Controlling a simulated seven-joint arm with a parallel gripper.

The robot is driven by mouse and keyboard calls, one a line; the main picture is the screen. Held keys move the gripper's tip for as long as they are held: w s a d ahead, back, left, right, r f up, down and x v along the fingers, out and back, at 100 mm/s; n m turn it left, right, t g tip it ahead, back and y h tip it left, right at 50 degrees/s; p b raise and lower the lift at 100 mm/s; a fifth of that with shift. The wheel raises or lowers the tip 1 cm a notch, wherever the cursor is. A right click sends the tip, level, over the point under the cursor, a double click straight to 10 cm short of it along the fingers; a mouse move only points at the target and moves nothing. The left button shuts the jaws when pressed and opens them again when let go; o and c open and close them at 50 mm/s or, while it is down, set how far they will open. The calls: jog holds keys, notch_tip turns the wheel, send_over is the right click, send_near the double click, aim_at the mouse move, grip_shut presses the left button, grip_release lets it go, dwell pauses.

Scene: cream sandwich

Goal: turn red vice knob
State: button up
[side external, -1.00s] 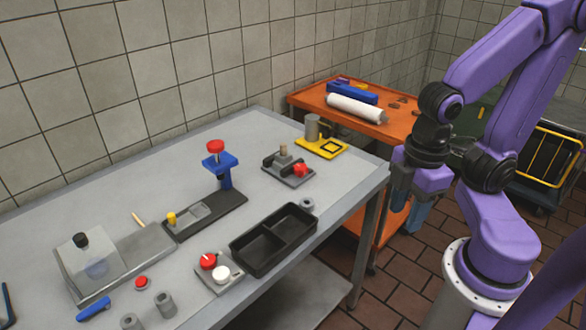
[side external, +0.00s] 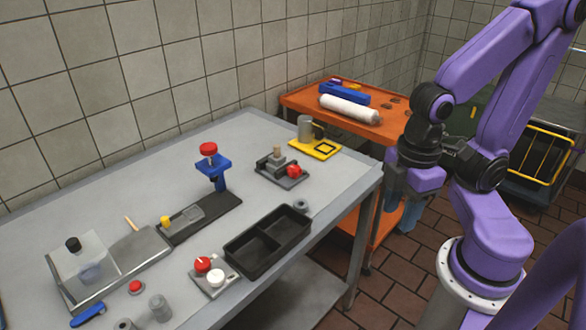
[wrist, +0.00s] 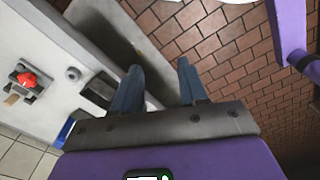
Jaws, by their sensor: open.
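A small grey vice (side external: 274,168) sits on a dark base plate near the far right end of the grey table. Its red knob (side external: 294,171) faces the right front side. The vice also shows at the left of the wrist view, with the red knob (wrist: 27,79) on it. My gripper (wrist: 160,88) is open and empty, with its two blue fingers apart and pointing down. It hangs beyond the table's right end, clear of the vice and over the floor. In the side view my arm partly hides the fingers.
An orange cart (side external: 345,120) stands past the table's end.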

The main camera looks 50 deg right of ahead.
jog(key=o, duration=0.6)
jog(key=shift+w+a, duration=0.1)
jog(key=shift+w, duration=0.1)
jog(key=w+a+r+m, duration=0.2)
jog(key=w+a+m, duration=0.1)
jog(key=w, duration=0.8)
jog(key=m, duration=0.7)
send_over(296, 168)
notch_tip(296, 168, down, 17)
jog(key=shift+a, duration=0.1)
jog(key=c, duration=1.1)
